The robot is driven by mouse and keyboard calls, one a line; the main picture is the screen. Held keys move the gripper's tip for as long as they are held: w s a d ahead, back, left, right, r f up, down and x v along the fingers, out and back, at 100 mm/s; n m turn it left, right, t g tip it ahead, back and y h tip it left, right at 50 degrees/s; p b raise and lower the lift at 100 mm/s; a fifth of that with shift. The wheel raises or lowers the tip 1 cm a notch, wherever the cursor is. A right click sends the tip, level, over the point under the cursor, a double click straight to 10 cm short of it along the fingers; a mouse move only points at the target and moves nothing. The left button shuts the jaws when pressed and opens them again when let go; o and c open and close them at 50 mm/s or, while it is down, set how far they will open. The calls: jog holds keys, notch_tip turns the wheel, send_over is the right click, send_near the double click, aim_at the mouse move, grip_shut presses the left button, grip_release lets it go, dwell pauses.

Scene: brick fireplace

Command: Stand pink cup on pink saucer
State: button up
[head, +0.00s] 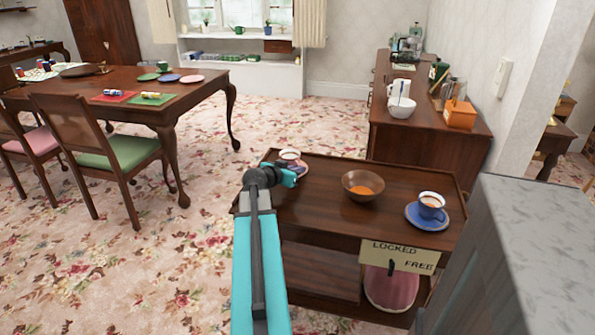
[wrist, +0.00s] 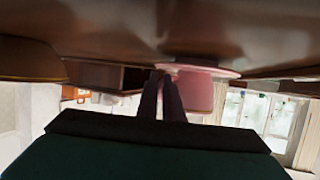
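The pink cup (head: 290,155) stands at the far left corner of the wooden trolley. A pink saucer (head: 302,172) shows partly beneath it, behind my gripper. The wrist view is upside down: there the cup (wrist: 203,92) appears upright on the saucer (wrist: 215,71), seen from the side. My gripper (head: 290,177) is low over the trolley top at the near side of the cup. In the wrist view its two dark fingers (wrist: 159,78) lie close together right beside the cup. I cannot tell whether they hold its handle or are just beside it.
Another pink saucer (head: 191,79) lies on the dining table (head: 200,97). A sideboard (head: 420,140) stands behind the trolley.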

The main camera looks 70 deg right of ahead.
jog(key=o, duration=0.4)
jog(key=shift+o, duration=0.2)
jog(key=shift+r, duration=0.15)
jog(key=shift+a, duration=0.1)
jog(key=v, duration=0.8)
jog(key=shift+a+r, duration=0.15)
jog(key=shift+a, duration=0.05)
jog(key=shift+w+a+b, duration=0.2)
jog(key=shift+a+b, duration=0.15)
jog(key=shift+b, duration=0.3)
jog(key=shift+b+v, duration=1.25)
jog(key=shift+b, duration=1.05)
jog(key=shift+r, duration=0.15)
